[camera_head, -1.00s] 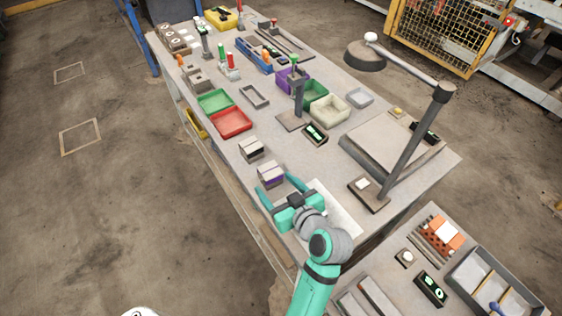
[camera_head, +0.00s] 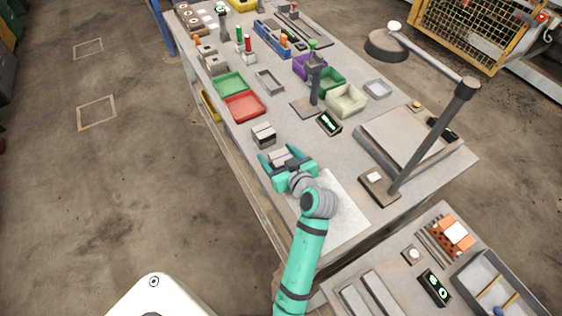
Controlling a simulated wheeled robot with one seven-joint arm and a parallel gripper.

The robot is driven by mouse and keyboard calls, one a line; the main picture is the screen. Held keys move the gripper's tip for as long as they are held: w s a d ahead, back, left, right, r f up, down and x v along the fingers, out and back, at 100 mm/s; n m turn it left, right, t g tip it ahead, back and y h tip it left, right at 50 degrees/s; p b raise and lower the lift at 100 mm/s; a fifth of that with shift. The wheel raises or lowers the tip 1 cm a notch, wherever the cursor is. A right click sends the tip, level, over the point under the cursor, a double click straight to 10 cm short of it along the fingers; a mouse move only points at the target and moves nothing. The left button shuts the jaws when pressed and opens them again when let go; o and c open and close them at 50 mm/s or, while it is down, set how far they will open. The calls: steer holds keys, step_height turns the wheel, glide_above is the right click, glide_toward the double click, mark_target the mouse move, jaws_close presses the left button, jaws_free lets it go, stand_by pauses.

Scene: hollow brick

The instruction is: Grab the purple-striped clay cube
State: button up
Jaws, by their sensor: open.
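The clay cube (camera_head: 279,157) sits on the table near its left edge. Its grey top shows in the head view, while its purple stripe is hidden behind my gripper. My teal gripper (camera_head: 283,158) is open, with one finger on each side of the cube. I cannot tell whether the fingers touch it.
A similar cube with a dark stripe (camera_head: 263,134) stands just beyond. A red tray (camera_head: 244,107) and a green tray (camera_head: 230,85) lie farther back. A white sheet (camera_head: 335,208) lies to the right under my arm. A desk lamp (camera_head: 432,138) stands at the right.

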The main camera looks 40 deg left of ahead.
steer(key=shift+w+a+f, duration=0.2)
steer(key=shift+a, duration=0.15)
steer(key=c, duration=1.2)
steer(key=shift+r, duration=0.15)
